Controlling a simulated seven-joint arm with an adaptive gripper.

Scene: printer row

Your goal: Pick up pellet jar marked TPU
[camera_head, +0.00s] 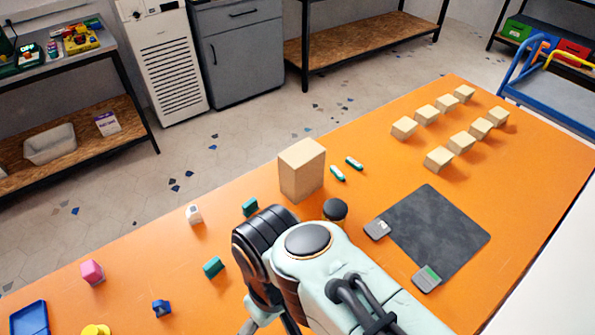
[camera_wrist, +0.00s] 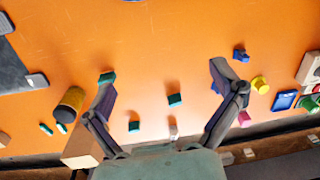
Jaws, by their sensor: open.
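A jar with a black lid (camera_head: 335,209) stands on the orange table, partly hidden behind my arm in the head view. In the wrist view the jar (camera_wrist: 69,105) shows an amber-yellow side and a dark end, left of my gripper. I cannot read any marking on it, so TPU is not confirmed. My gripper (camera_wrist: 162,85) is open, its two fingers spread wide with nothing held between them. A teal block (camera_wrist: 175,100) shows in the gap between the fingers, on the table beyond them. In the head view my arm hides most of the gripper.
A tall tan box (camera_head: 302,170) stands close behind the jar, with two small teal-white items (camera_head: 345,168) beside it. A dark mat (camera_head: 437,232) lies right. Several tan blocks (camera_head: 438,159) stand at the far right. A pink block (camera_head: 92,272) and blue tray (camera_head: 29,318) are left.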

